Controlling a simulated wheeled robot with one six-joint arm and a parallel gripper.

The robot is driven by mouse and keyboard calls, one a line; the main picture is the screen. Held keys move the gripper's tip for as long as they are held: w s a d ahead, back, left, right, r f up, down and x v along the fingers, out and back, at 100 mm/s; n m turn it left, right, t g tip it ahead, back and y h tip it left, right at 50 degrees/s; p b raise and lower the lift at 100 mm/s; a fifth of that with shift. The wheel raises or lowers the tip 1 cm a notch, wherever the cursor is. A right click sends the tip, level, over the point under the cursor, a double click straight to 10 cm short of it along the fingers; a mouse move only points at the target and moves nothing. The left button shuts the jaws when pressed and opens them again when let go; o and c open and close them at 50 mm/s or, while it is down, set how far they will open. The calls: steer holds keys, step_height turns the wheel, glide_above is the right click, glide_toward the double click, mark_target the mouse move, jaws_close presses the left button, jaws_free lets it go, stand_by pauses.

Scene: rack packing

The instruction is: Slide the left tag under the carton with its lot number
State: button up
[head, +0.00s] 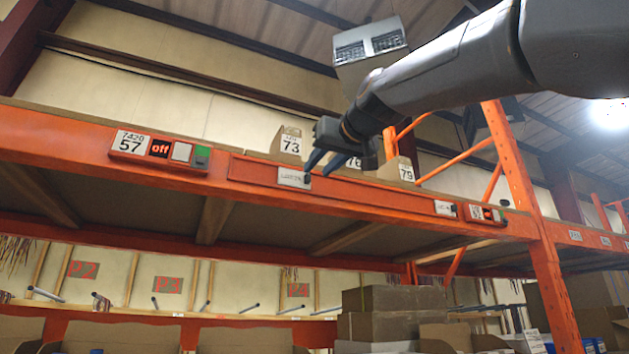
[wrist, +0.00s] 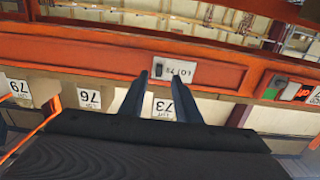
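The left tag (head: 294,178) is a small white label with a dark block at one end, on the front of the orange beam. It also shows in the wrist view (wrist: 180,72); its lot number is too small to read surely. Cartons marked 73 (head: 290,141), 76 (head: 354,163) and 79 (head: 405,170) stand on the shelf above the beam. A second tag (head: 444,208) is further right. My gripper (head: 317,172) is open, its two dark fingers apart just by the left tag. In the wrist view my gripper (wrist: 162,82) has nothing clearly between its fingers.
The orange beam (head: 230,196) carries a 57 display unit (head: 160,149) at left and another unit (head: 484,213) at right. An orange upright (head: 553,270) stands at the right. Brown boxes (head: 392,299) sit on the shelf below.

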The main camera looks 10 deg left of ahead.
steer(key=shift+b+v, duration=0.35)
steer(key=shift+v, duration=0.95)
